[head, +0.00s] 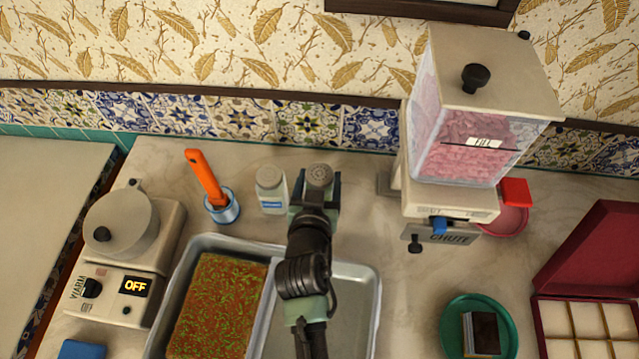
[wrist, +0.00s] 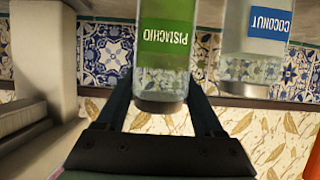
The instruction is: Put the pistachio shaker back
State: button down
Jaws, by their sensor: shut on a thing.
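The pistachio shaker (wrist: 163,58) has clear walls and a green label, and it appears upside down in the wrist view. In the head view its grey perforated top (head: 319,175) shows above my gripper (head: 317,190), at the back of the counter. My gripper (wrist: 160,92) is shut on the shaker, one finger on each side. The coconut shaker (head: 271,191), with a blue label, stands just to the left in the head view, with a small gap. It is also in the wrist view (wrist: 254,45). The shaker's base is hidden in the head view, so I cannot tell if it touches the counter.
A metal tray (head: 372,300) lies in front, partly under my arm, with a green-flecked slab (head: 215,300). A blue cup (head: 222,208) with an orange-handled tool stands left. The chute dispenser (head: 465,150) stands right. Tiled wall (head: 310,125) is close behind.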

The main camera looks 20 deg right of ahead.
jog(key=shift+f, duration=0.95)
jog(key=shift+f, duration=0.15)
grip_release()
